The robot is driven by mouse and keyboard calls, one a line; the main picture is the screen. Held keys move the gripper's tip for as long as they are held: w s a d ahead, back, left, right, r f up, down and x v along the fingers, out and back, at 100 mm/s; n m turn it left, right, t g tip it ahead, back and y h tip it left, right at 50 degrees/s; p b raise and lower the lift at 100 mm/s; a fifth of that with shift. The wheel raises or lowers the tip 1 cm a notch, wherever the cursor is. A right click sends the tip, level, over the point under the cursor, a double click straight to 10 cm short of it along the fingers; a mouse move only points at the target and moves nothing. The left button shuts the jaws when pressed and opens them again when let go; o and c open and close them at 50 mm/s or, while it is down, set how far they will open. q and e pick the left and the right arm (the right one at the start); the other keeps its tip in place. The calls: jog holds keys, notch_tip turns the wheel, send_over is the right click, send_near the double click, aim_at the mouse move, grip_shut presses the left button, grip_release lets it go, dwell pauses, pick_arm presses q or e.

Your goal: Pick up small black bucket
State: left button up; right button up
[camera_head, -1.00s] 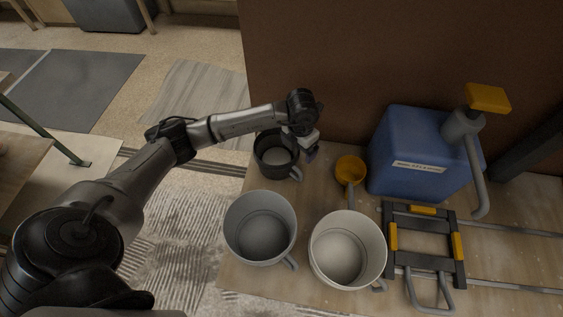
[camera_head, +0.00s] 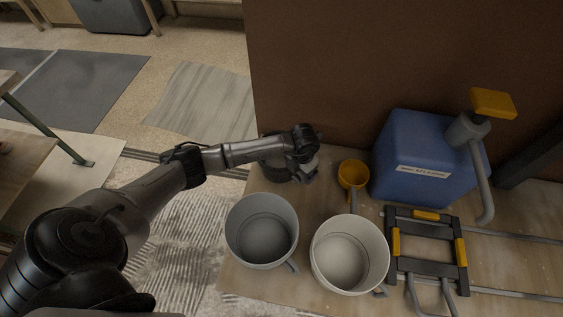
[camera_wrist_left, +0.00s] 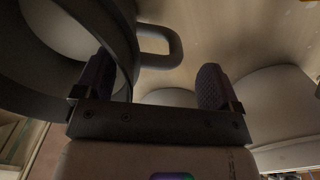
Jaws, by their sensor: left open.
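The small black bucket (camera_head: 276,174) stands on the wooden board at the back left, mostly hidden by my left arm in the head view. In the left wrist view the bucket (camera_wrist_left: 122,32) fills the upper left, and its handle (camera_wrist_left: 172,45) juts out between the lines of my two fingers. My left gripper (camera_head: 306,178) is low at the bucket's right, handle side. In the wrist view the left gripper (camera_wrist_left: 156,84) is open; its left finger overlaps the bucket's rim, and I cannot tell whether they touch. My right gripper is not in view.
A grey bucket (camera_head: 262,252) and a white bucket (camera_head: 325,275) stand in front. An orange scoop (camera_head: 352,173) is close on the right. A blue canister (camera_head: 418,160) and a black frame with orange grips (camera_head: 393,240) are farther right. A brown wall (camera_head: 350,70) rises behind.

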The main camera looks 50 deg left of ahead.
pick_arm(q)
jog(key=shift+f, duration=0.8)
jog(key=shift+c, duration=0.5)
jog(key=shift+a, duration=0.1)
jog(key=c, duration=0.5)
jog(key=shift+r, duration=0.1)
jog(key=c, duration=0.5)
jog(key=shift+o, duration=0.2)
